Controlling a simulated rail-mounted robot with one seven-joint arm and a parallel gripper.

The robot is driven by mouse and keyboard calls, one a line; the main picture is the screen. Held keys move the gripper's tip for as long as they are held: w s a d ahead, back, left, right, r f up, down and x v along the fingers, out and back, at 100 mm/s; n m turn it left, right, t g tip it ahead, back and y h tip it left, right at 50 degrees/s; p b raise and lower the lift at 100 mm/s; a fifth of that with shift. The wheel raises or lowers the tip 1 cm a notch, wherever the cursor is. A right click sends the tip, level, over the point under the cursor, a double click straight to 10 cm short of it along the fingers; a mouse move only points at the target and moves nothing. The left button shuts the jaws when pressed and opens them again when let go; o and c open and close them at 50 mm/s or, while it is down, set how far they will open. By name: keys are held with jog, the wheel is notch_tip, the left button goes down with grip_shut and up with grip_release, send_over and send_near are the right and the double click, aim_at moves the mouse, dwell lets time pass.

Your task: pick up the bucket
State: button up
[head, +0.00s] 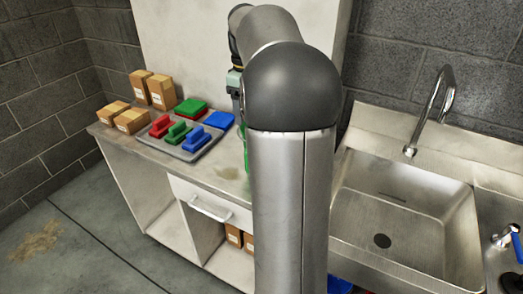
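No whole bucket shows clearly. A small piece of a blue object (340,285) shows at the bottom edge of the head view, below the sink and right of my arm. It may be part of a bucket, but I cannot tell. My gripper (237,104) is mostly hidden behind my arm, above the counter. Its fingers cannot be made out, nor whether they hold anything.
The counter (228,173) carries a grey tray (159,144) with red, green and blue pads, more pads behind it, and several cardboard boxes (161,91). A green object (245,152) is partly behind my arm. The steel sink (420,205) with a tap (440,95) is right.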

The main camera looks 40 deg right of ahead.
notch_tip(320, 180, down, 8)
jog(key=shift+w+f, duration=0.1)
jog(key=shift+f, duration=0.1)
jog(key=shift+w+d+f+p, duration=0.1)
jog(key=shift+f+p, duration=0.1)
jog(key=shift+f, duration=1.1)
jog(key=shift+w+d+f+p, duration=0.1)
jog(key=shift+f+p, duration=0.05)
jog(key=shift+f, duration=1.15)
grip_shut()
jog(key=shift+r, duration=0.2)
